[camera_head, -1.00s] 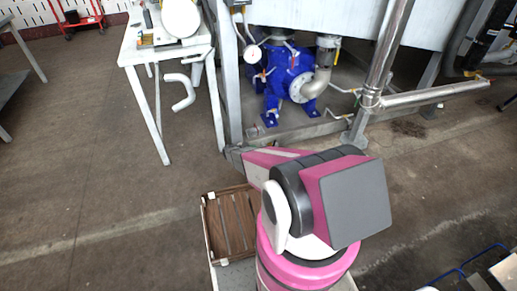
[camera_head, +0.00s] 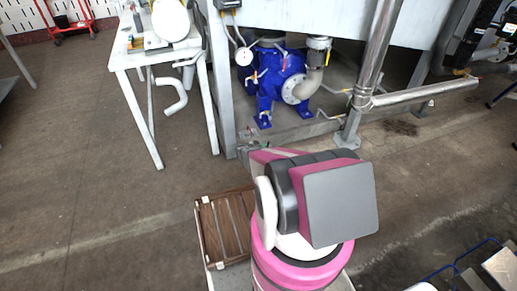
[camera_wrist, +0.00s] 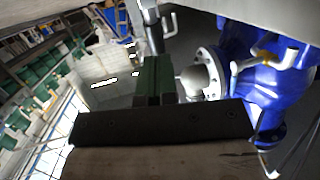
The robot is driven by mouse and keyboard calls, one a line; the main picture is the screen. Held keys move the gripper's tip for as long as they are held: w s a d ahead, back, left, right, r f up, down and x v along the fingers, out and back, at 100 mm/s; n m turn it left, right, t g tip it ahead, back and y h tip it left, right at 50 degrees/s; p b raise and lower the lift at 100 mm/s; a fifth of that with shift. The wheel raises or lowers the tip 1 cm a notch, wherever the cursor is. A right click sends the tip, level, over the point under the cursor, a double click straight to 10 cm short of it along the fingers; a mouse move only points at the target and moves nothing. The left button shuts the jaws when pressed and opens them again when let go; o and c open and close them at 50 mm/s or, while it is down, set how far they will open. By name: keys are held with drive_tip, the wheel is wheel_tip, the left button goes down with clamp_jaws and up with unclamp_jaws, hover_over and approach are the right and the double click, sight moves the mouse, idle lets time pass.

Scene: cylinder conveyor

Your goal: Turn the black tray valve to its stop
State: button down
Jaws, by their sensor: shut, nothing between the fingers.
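I cannot make out a black tray valve with certainty in either view. My gripper (camera_wrist: 152,82) shows in the wrist view as dark green fingers shut together, with nothing between them. It points towards the steel frame beside the blue pump (camera_wrist: 245,75). In the head view my arm reaches forward and my gripper is largely hidden near the foot of the grey frame leg. The blue pump (camera_head: 278,80) stands behind the frame. A small valve with a yellow and white handle (camera_wrist: 265,60) shows right of my gripper in the wrist view, apart from it.
A white table (camera_head: 135,60) with a white curved pipe stands at the left. A steel pipe (camera_head: 372,60) and a side pipe (camera_head: 425,93) stand at the right. A wooden slatted tray (camera_head: 228,228) lies beside my arm. The floor at left is open.

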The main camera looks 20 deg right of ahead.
drive_tip(key=shift+w+d+f, duration=0.1)
drive_tip(key=shift+d, duration=0.2)
drive_tip(key=shift+d, duration=0.1)
drive_tip(key=y, duration=0.1)
drive_tip(key=d+y, duration=0.2)
drive_tip(key=shift+r+m+g, duration=0.25)
drive_tip(key=shift+m+g, duration=0.05)
drive_tip(key=d+f+m+y, duration=0.1)
drive_tip(key=d+f+y, duration=0.2)
drive_tip(key=y, duration=0.6)
drive_tip(key=shift+d+f+g, duration=0.3)
drive_tip(key=shift+d+f, duration=0.05)
drive_tip(key=shift+d, duration=0.9)
drive_tip(key=shift+w+d+f, duration=0.15)
drive_tip(key=shift+f, duration=0.2)
